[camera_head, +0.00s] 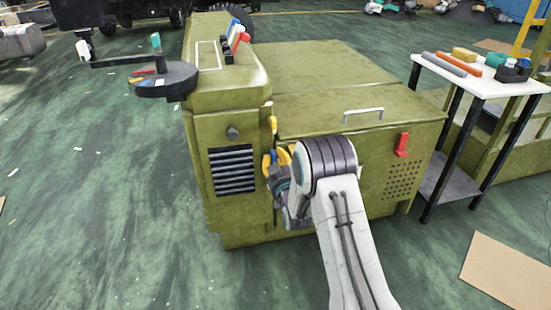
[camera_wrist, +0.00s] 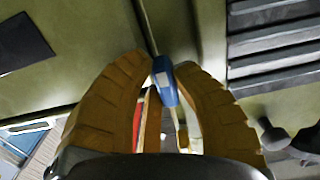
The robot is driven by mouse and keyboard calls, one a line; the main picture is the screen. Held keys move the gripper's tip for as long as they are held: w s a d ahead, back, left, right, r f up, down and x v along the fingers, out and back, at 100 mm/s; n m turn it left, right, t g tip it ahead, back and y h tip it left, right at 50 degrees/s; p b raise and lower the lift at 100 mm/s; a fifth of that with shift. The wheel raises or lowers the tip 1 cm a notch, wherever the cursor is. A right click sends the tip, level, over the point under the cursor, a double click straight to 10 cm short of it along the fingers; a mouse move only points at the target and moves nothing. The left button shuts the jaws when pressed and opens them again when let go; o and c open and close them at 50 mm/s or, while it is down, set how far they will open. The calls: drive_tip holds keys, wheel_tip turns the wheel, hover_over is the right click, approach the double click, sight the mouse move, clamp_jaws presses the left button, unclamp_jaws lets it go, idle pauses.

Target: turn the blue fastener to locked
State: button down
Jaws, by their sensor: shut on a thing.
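The blue fastener (camera_wrist: 165,82) shows in the wrist view at the seam between two olive panels, with a pale patch on its face. My gripper (camera_wrist: 164,75) has its two ribbed yellow fingers closed on either side of it, one at each flank. In the head view my gripper (camera_head: 276,163) is at the front seam of the olive chassis (camera_head: 235,205), right of the vent. There my fingers and arm hide most or all of the blue fastener. I cannot tell its exact turn angle.
A yellow fastener (camera_head: 273,124) sits above my gripper on the same seam. A red fastener (camera_head: 402,145) is on the panel to the right, below a metal handle (camera_head: 363,114). A white-topped table (camera_head: 490,85) with loose items stands at the right. The floor at left is mostly clear.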

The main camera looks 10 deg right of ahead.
drive_tip(key=shift+a, duration=0.1)
drive_tip(key=c, duration=1)
unclamp_jaws()
drive_tip(key=shift+s, duration=5.95)
